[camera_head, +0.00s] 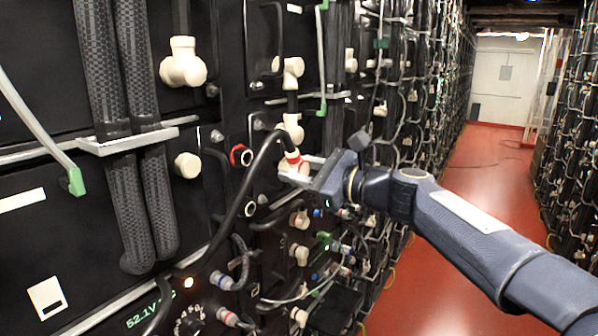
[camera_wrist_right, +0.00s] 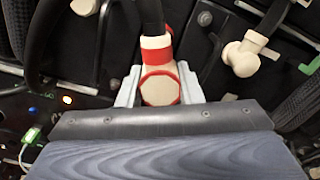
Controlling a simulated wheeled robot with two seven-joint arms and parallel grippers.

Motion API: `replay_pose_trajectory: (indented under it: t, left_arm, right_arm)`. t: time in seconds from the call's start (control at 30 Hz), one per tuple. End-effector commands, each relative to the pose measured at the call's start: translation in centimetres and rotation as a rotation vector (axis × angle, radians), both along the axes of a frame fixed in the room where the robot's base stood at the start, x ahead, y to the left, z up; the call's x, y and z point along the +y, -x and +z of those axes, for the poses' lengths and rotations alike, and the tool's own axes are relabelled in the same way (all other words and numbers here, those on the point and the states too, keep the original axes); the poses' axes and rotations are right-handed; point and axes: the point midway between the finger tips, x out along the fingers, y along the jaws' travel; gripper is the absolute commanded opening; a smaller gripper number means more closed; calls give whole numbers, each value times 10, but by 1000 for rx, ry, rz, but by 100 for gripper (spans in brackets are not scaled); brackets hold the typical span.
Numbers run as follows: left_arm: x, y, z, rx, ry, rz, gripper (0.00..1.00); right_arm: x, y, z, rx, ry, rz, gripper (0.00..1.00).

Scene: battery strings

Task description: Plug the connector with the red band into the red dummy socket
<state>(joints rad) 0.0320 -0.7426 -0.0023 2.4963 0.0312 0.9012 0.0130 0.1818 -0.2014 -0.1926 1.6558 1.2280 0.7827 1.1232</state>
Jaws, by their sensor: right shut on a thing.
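The cream connector with a red band (camera_head: 294,159) is at the end of a thick black cable, in front of the battery rack. My right gripper (camera_head: 300,170) is shut on it. In the right wrist view the connector (camera_wrist_right: 158,88) sits between the two pale fingers, with the cable leaving at the top. The red dummy socket (camera_head: 241,155) is a red ring on the black panel, to the left of the connector and apart from it. I cannot make out this socket in the wrist view. My left gripper does not show.
The black cable (camera_head: 250,178) loops down from the connector across the panel. Cream elbow connectors (camera_head: 183,63) stick out of the rack, and thick corrugated cables (camera_head: 130,70) run down at the left. The red aisle floor (camera_head: 488,180) at the right is clear.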

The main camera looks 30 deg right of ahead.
Motion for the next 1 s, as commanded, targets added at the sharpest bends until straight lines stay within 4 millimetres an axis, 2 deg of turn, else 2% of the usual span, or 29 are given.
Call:
replay_pose_trajectory:
  t: [0.6,1.0]
  left_arm:
    - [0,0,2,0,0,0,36]
    - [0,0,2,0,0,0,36]
  right_arm:
    - [19,-45,0,0,-1,1,5]
    - [22,-53,1,-2,-1,1,5]
